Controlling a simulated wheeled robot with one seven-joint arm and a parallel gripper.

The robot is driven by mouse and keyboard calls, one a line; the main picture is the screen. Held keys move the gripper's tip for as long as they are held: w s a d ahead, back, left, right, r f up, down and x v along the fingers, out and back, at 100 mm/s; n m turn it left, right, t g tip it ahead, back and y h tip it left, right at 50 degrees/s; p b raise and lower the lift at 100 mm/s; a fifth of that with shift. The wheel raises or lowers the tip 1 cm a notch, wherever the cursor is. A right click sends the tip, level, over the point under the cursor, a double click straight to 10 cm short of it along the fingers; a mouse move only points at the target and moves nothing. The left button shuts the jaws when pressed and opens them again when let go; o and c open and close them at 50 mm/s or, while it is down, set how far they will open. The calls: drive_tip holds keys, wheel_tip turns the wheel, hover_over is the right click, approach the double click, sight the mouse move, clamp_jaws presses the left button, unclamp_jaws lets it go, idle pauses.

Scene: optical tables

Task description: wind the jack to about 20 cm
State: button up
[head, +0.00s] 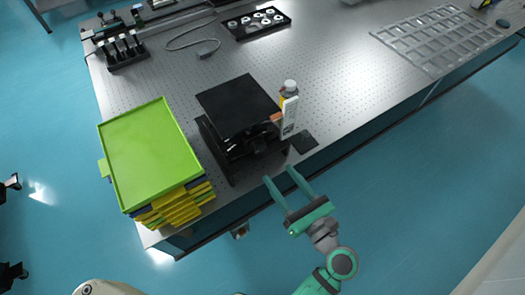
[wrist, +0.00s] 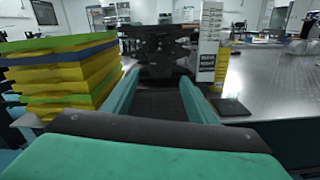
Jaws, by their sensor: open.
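The black jack (head: 237,106) stands on the metal table near its front edge, with a flat square top plate raised above its base. In the wrist view the jack (wrist: 158,50) shows its dark crossed side linkage straight ahead, between my fingers. Its knob cannot be made out clearly. My gripper (head: 277,178) is open and empty, in front of the table edge and apart from the jack. Its two green fingers point toward the jack; they also show in the wrist view (wrist: 158,88).
A stack of green, yellow and blue trays (head: 150,155) stands close left of the jack. A dark flat pad (head: 304,142) lies nearby.

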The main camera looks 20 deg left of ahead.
sight(261, 150)
drive_tip(key=x, duration=1)
drive_tip(key=shift+w+a, duration=0.1)
drive_tip(key=shift+a, duration=0.1)
drive_tip(key=c, duration=1.1)
